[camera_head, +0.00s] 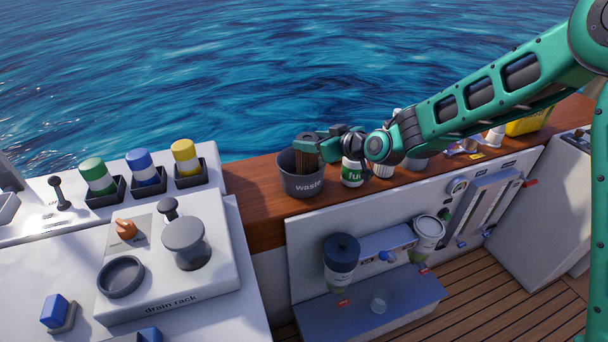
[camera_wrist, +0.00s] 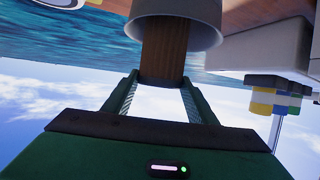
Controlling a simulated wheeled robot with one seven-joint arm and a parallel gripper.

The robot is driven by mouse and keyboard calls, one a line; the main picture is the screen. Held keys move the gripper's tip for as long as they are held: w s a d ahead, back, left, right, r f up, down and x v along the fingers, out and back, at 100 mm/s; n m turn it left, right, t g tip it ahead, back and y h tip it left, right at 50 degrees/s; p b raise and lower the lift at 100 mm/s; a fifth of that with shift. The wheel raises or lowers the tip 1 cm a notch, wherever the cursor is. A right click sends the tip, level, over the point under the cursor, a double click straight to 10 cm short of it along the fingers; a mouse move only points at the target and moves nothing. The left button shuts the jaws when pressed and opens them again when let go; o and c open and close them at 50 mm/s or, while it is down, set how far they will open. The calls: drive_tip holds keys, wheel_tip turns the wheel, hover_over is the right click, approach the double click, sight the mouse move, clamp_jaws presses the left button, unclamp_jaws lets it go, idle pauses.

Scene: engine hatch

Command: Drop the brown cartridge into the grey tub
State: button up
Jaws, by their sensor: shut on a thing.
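The brown cartridge (camera_head: 307,150) has ribbed sides and stands upright at the mouth of the grey tub (camera_head: 301,187), which is marked "waste". Its lower part is hidden by the tub's wall. My gripper (camera_head: 311,146) reaches in from the right and is shut on the upper part of the cartridge. In the wrist view, the fingers of my gripper (camera_wrist: 156,92) press on both sides of the cartridge (camera_wrist: 163,55). Its far end goes inside the rim of the tub (camera_wrist: 175,12). I cannot tell whether the cartridge touches the tub's bottom.
The tub stands on a wooden ledge (camera_head: 258,205) with the sea behind it. A white and green bottle (camera_head: 352,176) stands close to its right, with other containers beyond. At left are green, blue and yellow capped jars (camera_head: 186,157) and a drain rack (camera_head: 205,285).

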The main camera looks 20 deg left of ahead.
drive_tip(key=o, duration=1.5)
drive_tip(key=v, duration=1)
drive_tip(key=shift+s+d+r, duration=0.1)
drive_tip(key=shift+s+d, duration=0.1)
drive_tip(key=shift+d, duration=0.1)
